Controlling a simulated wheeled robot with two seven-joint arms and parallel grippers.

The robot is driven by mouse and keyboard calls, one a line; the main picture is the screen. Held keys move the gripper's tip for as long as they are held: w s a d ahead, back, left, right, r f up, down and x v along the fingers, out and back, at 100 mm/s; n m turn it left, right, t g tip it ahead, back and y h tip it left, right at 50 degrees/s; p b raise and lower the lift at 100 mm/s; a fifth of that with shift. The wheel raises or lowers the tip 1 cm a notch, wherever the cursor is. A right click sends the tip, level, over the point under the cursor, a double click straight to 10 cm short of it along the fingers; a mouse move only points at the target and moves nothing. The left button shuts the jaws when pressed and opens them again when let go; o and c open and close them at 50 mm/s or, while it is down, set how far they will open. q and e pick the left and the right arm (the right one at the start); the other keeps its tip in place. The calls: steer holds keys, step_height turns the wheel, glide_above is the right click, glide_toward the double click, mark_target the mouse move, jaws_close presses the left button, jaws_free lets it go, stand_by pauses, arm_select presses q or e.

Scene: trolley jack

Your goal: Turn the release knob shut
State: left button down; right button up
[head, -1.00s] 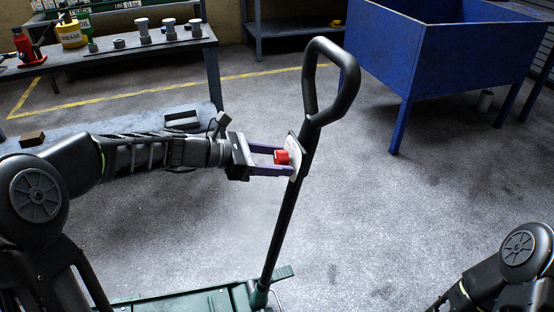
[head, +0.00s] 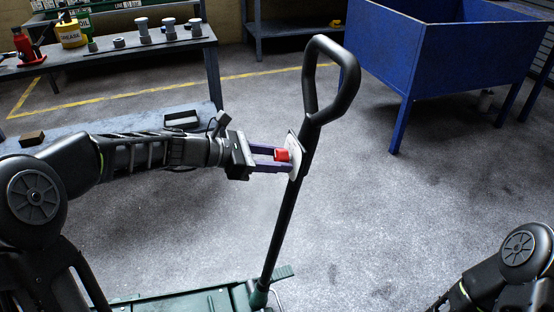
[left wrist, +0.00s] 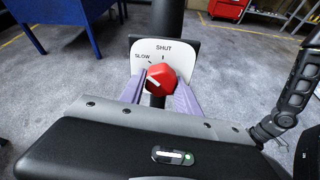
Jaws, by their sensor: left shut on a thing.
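The release knob (head: 282,155) is red and sits on a white plate (left wrist: 183,62) fixed to the black handle (head: 287,215) of the jack. My left gripper (head: 283,160) is shut on the knob, one purple finger on each side, reaching in from the left. The green jack body (head: 190,302) shows at the bottom edge. My right gripper is out of view.
A blue bin on legs (head: 450,60) stands at the back right. A workbench (head: 110,55) with a red bottle jack, a yellow can and several grey fittings stands at the back left. The floor right of the handle is clear.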

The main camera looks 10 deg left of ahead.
arm_select(q)
steer(key=m+b, duration=0.2)
steer(key=b, duration=0.1)
steer(key=m+t+b, duration=0.1)
steer(key=m+b, duration=0.1)
steer(key=b, duration=0.2)
steer(key=m+b, duration=0.2)
steer(key=b, duration=0.1)
steer(key=shift+w+f+t, duration=0.1)
steer(key=shift+f+t, duration=0.2)
steer(key=shift+f, duration=0.05)
steer(key=m+b, duration=0.2)
steer(key=b, duration=0.1)
steer(key=shift+r, duration=0.1)
steer(key=shift+r+m+t+b, duration=0.3)
steer(key=shift+m+b, duration=0.4)
steer(key=shift+b, duration=0.2)
steer(key=c, duration=0.9)
jaws_free()
steer(key=shift+o, duration=0.2)
steer(key=p+v, duration=0.1)
steer(key=v, duration=0.7)
